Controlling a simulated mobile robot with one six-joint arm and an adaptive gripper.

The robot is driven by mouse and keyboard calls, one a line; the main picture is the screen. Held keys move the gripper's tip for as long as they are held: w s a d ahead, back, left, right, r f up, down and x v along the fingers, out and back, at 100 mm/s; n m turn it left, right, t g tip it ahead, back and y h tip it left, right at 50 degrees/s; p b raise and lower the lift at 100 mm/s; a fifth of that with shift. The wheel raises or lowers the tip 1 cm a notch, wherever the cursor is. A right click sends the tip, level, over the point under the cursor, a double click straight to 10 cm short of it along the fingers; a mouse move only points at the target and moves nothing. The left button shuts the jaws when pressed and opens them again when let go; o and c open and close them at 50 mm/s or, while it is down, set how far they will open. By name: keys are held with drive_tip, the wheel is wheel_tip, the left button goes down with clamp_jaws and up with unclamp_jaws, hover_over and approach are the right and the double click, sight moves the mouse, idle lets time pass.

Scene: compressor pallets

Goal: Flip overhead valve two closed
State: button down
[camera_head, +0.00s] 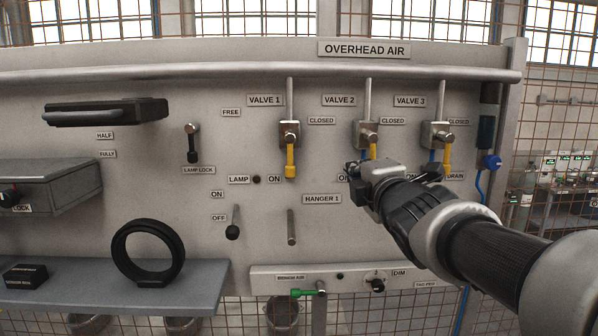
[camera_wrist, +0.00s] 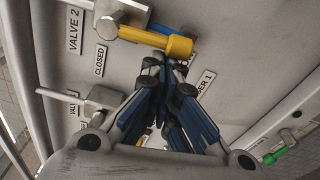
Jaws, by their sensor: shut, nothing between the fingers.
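Valve two (camera_head: 367,132) is on the upright panel under its VALVE 2 label (camera_head: 339,100). Its lever hangs down, with its yellow handle (camera_head: 373,151) partly hidden by my gripper. In the wrist view that yellow handle (camera_wrist: 165,42) lies just above my fingertips. My gripper (camera_head: 355,172) is shut and empty, beside the lower part of the handle on its left side. Whether a fingertip touches the handle I cannot tell. A CLOSED label (camera_head: 393,121) is right of the valve; the ON label below is partly covered by my gripper.
Valve one (camera_head: 290,133) is to the left and valve three (camera_head: 436,134) to the right, both with yellow handles (camera_head: 291,160) down. My arm covers the panel at lower right. A hanger peg (camera_head: 291,228) and a ledge with a green lever (camera_head: 309,292) are below.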

drive_tip(key=d+r+n+h+b, duration=0.1)
drive_tip(key=d+n, duration=0.7)
drive_tip(key=n, duration=0.8)
drive_tip(key=shift+d+r+g, duration=0.3)
drive_tip(key=shift+d+r, duration=0.05)
drive_tip(key=shift+r, duration=0.45)
